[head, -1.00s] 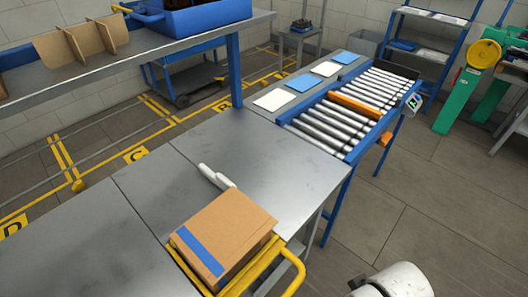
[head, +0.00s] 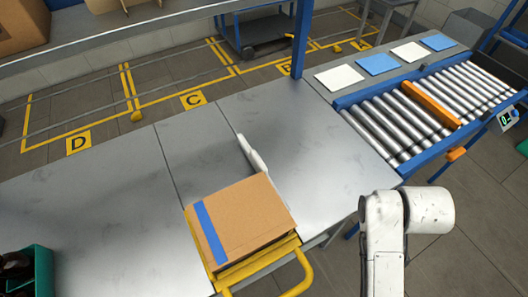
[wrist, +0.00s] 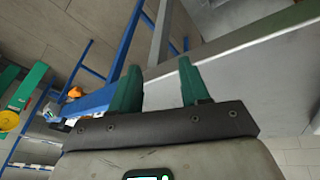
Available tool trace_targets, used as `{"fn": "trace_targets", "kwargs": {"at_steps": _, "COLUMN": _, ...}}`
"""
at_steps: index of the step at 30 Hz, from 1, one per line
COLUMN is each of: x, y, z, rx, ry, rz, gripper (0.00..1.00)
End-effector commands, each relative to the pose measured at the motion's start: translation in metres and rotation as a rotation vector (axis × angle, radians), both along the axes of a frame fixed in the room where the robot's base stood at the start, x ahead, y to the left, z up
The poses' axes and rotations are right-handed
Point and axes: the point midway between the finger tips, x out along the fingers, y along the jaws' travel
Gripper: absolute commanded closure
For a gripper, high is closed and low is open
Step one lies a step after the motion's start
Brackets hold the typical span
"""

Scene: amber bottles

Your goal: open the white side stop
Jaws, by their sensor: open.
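A white bar-like part (head: 252,154), which looks like the white side stop, lies on the grey metal table (head: 300,125), just behind a cardboard box. Its lower end is close to or hidden by the box, and I cannot tell its hinge or exact position. My gripper (wrist: 158,88) shows in the wrist view with two green fingers apart and nothing between them. The head view shows my white arm at the lower right, but not the gripper's fingers. The white part cannot be made out in the wrist view.
The cardboard box (head: 240,222) with a blue stripe sits by a yellow tubular frame (head: 298,262). A roller conveyor (head: 420,110) with an orange bar (head: 430,102) stands at right. A blue post (head: 302,38) rises behind the table. The table's left half is largely clear.

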Motion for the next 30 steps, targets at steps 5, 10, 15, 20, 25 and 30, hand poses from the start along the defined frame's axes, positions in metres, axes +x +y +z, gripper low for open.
{"fn": "trace_targets", "kwargs": {"at_steps": 5, "x": 0.065, "y": 0.038, "z": 0.022, "rx": -0.025, "ry": 0.030, "rz": 0.057, "gripper": 0.54}}
{"fn": "trace_targets", "kwargs": {"at_steps": 10, "x": 0.109, "y": 0.095, "z": 0.044, "rx": -0.026, "ry": 0.107, "rz": 0.130, "gripper": 0.54}}
{"fn": "trace_targets", "kwargs": {"at_steps": 15, "x": 0.135, "y": 0.174, "z": 0.072, "rx": -0.005, "ry": 0.201, "rz": 0.233, "gripper": 0.54}}
{"fn": "trace_targets", "kwargs": {"at_steps": 20, "x": 0.138, "y": 0.251, "z": 0.101, "rx": 0.023, "ry": 0.288, "rz": 0.351, "gripper": 0.54}}
{"fn": "trace_targets", "kwargs": {"at_steps": 25, "x": 0.131, "y": 0.304, "z": 0.122, "rx": 0.038, "ry": 0.349, "rz": 0.441, "gripper": 0.54}}
{"fn": "trace_targets", "kwargs": {"at_steps": 30, "x": 0.127, "y": 0.319, "z": 0.126, "rx": 0.041, "ry": 0.369, "rz": 0.471, "gripper": 0.54}}
